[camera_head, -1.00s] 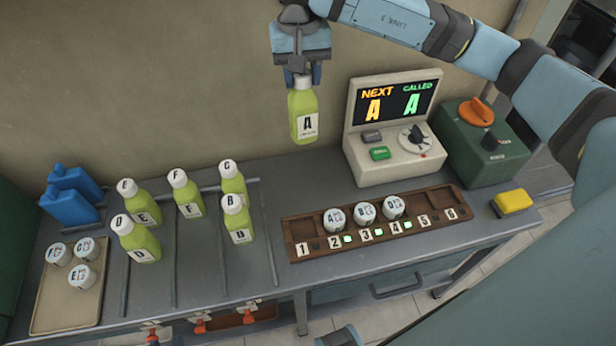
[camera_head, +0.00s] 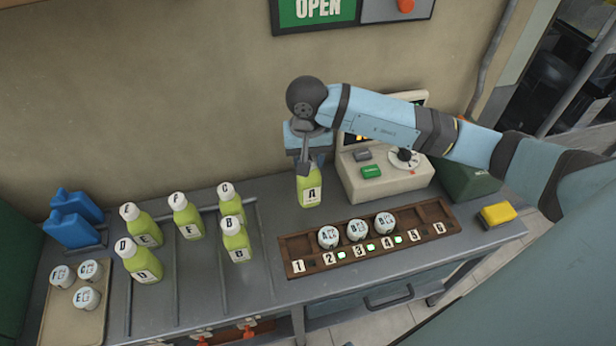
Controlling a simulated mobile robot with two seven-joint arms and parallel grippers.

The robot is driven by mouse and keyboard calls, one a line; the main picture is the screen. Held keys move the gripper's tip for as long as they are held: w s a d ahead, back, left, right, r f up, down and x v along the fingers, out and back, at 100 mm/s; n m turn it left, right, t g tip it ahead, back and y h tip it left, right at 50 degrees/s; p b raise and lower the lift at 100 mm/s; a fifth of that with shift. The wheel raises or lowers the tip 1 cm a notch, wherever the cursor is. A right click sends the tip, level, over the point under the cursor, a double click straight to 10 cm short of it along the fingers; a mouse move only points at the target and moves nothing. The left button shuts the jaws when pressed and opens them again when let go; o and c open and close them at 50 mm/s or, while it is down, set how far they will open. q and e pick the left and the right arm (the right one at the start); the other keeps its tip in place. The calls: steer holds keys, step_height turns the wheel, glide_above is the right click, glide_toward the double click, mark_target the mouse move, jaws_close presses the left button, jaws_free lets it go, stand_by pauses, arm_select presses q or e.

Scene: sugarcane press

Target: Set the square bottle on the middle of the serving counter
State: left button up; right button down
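A light-green, square-sided bottle marked A (camera_head: 309,192) is in my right gripper (camera_head: 307,170). The gripper comes from above and covers its cap. The bottle is upright, low at the back of the grey counter (camera_head: 340,286), behind the slotted rack and left of the display machine. I cannot tell whether its base touches the counter. Several similar bottles with white lettered caps, such as B (camera_head: 236,243), D (camera_head: 139,263) and F (camera_head: 186,218), stand to the left. My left gripper is not in view.
A brown numbered rack (camera_head: 291,246) holds three white lidded cups (camera_head: 357,229). The display machine (camera_head: 385,184) is partly hidden by my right arm. A yellow block (camera_head: 497,215) is at the right, a tray (camera_head: 58,325) of cups at the left. Counter between bottle B and the rack is clear.

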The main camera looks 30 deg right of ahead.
mark_target(308, 180)
step_height(308, 180, down, 7)
steer(key=shift+f+p, duration=0.1)
steer(key=shift+p, duration=0.3)
steer(key=shift+f, duration=0.3)
steer(key=c, duration=1.1)
jaws_free()
steer(key=shift+f, duration=0.1)
steer(key=o, duration=0.5)
steer(key=shift+c, duration=0.2)
